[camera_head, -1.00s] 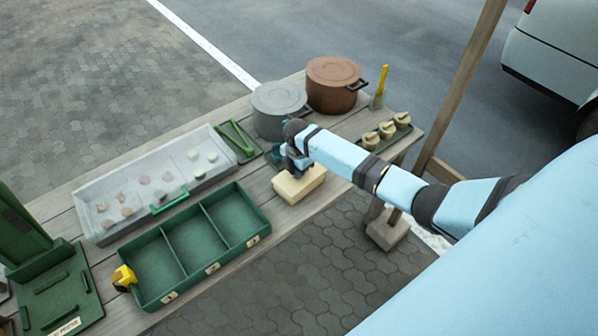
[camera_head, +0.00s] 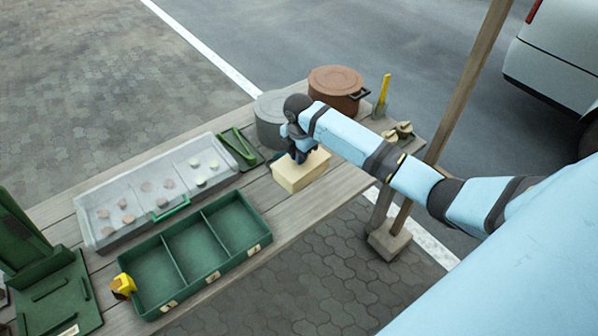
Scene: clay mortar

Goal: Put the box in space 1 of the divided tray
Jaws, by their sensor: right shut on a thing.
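The cream box (camera_head: 289,178) is in my right gripper (camera_head: 301,157), which is shut on its upper part from above. The box is upright, to the right of the divided tray, and seems to be a little above the table. The green divided tray (camera_head: 205,286) lies at the table's front edge with three empty compartments in a row. Each has a small number label on its front wall; the left label seems to read 1. My left gripper is not in view.
A clear-lidded tray (camera_head: 92,232) with small round pieces lies behind the divided tray. A yellow object (camera_head: 123,285) touches the tray's left end. A grey pot (camera_head: 267,122) and a brown pot (camera_head: 334,82) stand behind the gripper. A wooden post (camera_head: 466,85) rises at the right.

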